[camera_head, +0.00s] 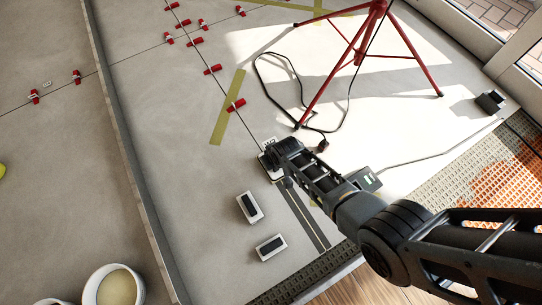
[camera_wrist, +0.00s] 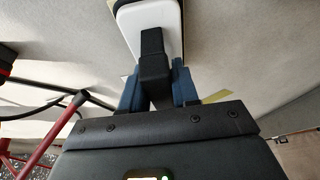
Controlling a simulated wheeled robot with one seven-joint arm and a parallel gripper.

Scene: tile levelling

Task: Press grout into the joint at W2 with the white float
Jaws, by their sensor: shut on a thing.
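My gripper (camera_head: 274,154) is at the near end of a thin dark joint line (camera_head: 224,92) in the grey tiles. In the wrist view my gripper (camera_wrist: 156,84) has its blue fingers on either side of a black handle, shut on it. In the head view only a pale edge of the float (camera_head: 270,172) shows under my gripper. A small label (camera_head: 269,142) lies just beyond it; I cannot read it. Whether the float touches the floor is unclear.
Two white blocks with dark handles (camera_head: 250,207) (camera_head: 271,247) lie nearby. A red tripod (camera_head: 372,20) and black cable (camera_head: 290,58) stand beyond. Buckets (camera_head: 114,288) are at lower left.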

